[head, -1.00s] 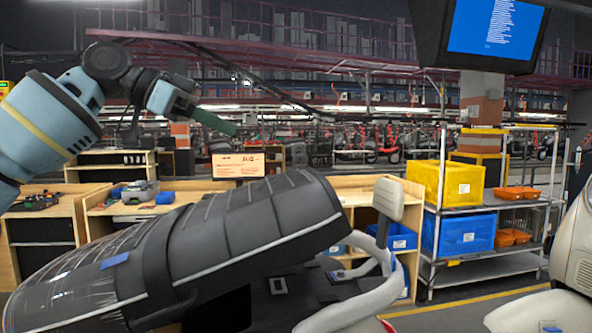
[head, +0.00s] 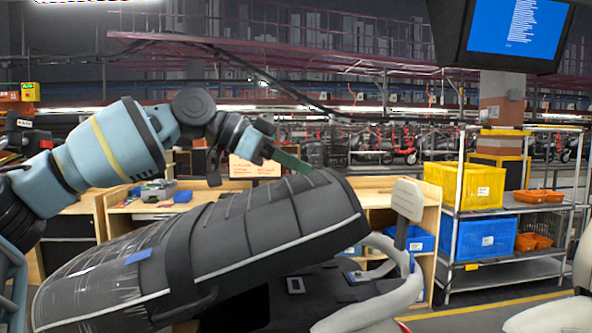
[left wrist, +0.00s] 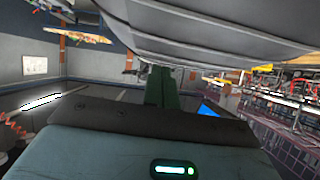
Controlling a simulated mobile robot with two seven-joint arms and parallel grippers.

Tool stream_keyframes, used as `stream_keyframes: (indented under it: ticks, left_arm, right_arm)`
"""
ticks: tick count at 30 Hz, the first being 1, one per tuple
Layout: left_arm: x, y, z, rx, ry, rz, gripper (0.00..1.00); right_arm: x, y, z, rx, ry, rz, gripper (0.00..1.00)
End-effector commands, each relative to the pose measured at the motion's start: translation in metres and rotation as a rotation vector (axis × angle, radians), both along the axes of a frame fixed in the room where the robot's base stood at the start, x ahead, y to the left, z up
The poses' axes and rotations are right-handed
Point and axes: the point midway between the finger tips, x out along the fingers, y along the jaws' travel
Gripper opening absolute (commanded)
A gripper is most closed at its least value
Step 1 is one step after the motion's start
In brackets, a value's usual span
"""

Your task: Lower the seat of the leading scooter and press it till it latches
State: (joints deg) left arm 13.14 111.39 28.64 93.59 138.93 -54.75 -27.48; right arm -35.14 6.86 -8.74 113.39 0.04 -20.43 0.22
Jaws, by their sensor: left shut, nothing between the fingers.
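The scooter's black ribbed seat (head: 270,222) is tilted up in the head view, its right end raised above the body and its left end low. A clear wrap and a blue tab show on its lower left part. My left gripper (head: 307,168) is shut and empty, its green fingertips just above or at the top of the raised end; I cannot tell if they touch. In the left wrist view the shut green fingers (left wrist: 162,88) point ahead, with the grey seat surface (left wrist: 215,28) close by across the top. My right gripper is not in view.
A pale grab rail (head: 385,290) and grey backrest (head: 408,200) stand right of the seat. Behind are wooden benches (head: 430,215) and a metal rack (head: 450,240) with yellow and blue bins. Another pale scooter body (head: 584,265) is at the right edge.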

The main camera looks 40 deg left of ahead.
Motion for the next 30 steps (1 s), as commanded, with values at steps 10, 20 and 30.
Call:
stream_keyframes:
  ticks: [10, 20, 30]
  left_arm:
    - [0.003, -0.002, -0.013, -0.001, 0.001, 0.0, 0.0]
    - [0.011, -0.006, -0.026, 0.0, 0.009, 0.0, 0.0]
    - [0.049, -0.036, -0.11, 0.037, 0.062, -0.002, 0.0]
  right_arm:
    - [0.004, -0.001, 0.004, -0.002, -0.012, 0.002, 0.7]
    - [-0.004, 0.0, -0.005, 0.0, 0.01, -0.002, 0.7]
    - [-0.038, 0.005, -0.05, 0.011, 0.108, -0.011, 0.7]
